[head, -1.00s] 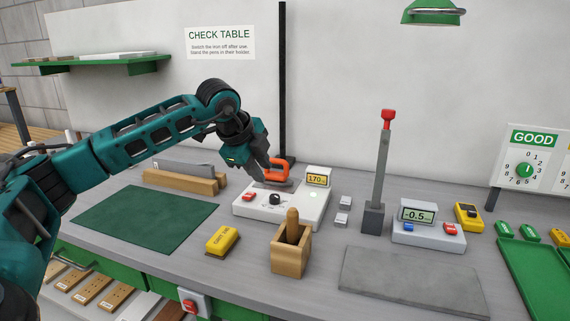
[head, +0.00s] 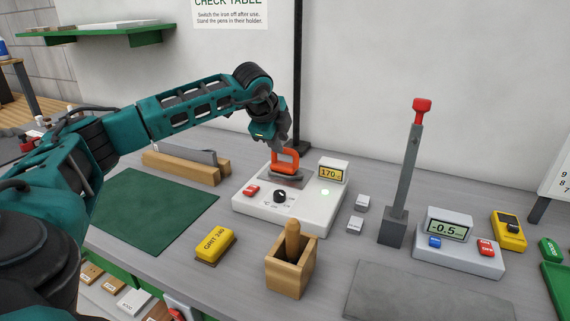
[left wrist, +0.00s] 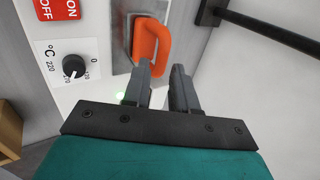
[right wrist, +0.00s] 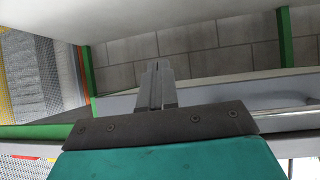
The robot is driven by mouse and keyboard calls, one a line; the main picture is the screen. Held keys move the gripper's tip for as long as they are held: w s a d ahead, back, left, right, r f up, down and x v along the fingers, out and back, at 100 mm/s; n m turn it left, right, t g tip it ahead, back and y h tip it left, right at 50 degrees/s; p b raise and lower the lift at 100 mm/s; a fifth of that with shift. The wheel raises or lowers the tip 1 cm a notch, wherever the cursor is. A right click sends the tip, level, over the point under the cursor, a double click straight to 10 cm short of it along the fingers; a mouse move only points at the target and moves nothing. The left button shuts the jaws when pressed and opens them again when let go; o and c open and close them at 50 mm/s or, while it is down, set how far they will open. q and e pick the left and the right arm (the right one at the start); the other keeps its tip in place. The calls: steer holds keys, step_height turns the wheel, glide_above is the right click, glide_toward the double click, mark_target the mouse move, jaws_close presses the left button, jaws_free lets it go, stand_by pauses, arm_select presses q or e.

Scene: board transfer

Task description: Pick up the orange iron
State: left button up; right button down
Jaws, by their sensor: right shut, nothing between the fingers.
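The orange iron (head: 287,159) has an orange loop handle and a grey metal sole. It rests on the white heating station (head: 310,214), which has a black dial and a display reading 170. My left gripper (head: 284,150) is above the handle, pointing down. In the left wrist view the orange handle (left wrist: 152,42) lies just beyond the left finger. The fingers (left wrist: 163,72) are apart, with the handle not clearly between them. My right gripper (right wrist: 157,68) shows only in the right wrist view, shut and empty, away from the iron.
A wooden pen holder (head: 290,266) and a yellow grit block (head: 214,246) stand in front of the station. Wooden blocks (head: 180,167) lie to its left, behind a green mat (head: 155,220). A grey post with a red top (head: 405,185) stands at right.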

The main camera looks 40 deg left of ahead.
mark_target(285, 149)
arm_select(q)
steer(key=shift+d+p+x, duration=0.2)
steer(key=shift+p+x, duration=0.25)
steer(key=shift+x, duration=2.6)
steer(key=shift+w+r, duration=0.1)
steer(key=shift+w, duration=0.1)
steer(key=shift+c, duration=0.2)
jaws_close()
steer(key=shift+r, duration=0.1)
